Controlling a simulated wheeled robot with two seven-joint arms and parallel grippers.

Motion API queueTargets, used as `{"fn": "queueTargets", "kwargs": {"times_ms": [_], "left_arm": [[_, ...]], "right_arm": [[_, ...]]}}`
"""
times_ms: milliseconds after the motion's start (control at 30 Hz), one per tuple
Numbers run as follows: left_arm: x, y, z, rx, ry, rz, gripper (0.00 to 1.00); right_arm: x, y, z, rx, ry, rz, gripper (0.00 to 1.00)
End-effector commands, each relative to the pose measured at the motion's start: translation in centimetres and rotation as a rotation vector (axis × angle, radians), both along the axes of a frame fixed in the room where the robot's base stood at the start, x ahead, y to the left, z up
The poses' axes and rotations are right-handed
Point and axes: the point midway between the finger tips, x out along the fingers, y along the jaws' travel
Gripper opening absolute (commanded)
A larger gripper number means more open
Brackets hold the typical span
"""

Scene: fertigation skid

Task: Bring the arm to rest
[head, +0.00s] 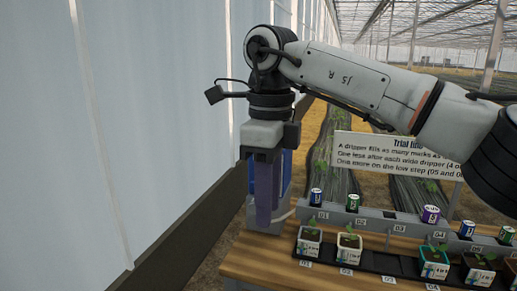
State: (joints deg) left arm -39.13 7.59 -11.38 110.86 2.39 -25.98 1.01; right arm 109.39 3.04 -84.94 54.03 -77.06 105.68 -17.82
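My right arm comes in from the right and reaches across to the left side of the head view. Its gripper (264,205) points straight down at the left end of the wooden bench (254,262). A purple finger shows in front, seen side-on, so the gap between the fingers is hidden. A blue object (285,172) shows behind it, over a grey base (284,221). I cannot tell whether the gripper touches either. My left gripper is not in view.
A grey rail with small cans, such as a purple can (430,214), runs along the bench. Potted seedlings (348,248) stand in a black tray before it. A sign (395,155) stands behind. A pale wall (120,110) is close on the left.

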Motion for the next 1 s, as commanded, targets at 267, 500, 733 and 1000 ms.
{"fn": "queueTargets", "kwargs": {"times_ms": [267,500,733,1000], "left_arm": [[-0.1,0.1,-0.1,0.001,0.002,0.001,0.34],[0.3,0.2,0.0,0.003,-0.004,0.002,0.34],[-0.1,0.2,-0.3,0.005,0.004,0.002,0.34],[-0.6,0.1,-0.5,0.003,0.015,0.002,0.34]], "right_arm": [[3.0,-7.7,1.2,0.057,-0.002,-0.161,0.30],[4.6,-15.1,1.8,0.110,-0.002,-0.308,0.30],[5.2,-23.7,2.0,0.169,-0.002,-0.471,0.30],[5.7,-20.2,-4.1,0.358,0.082,-0.464,0.30]]}}
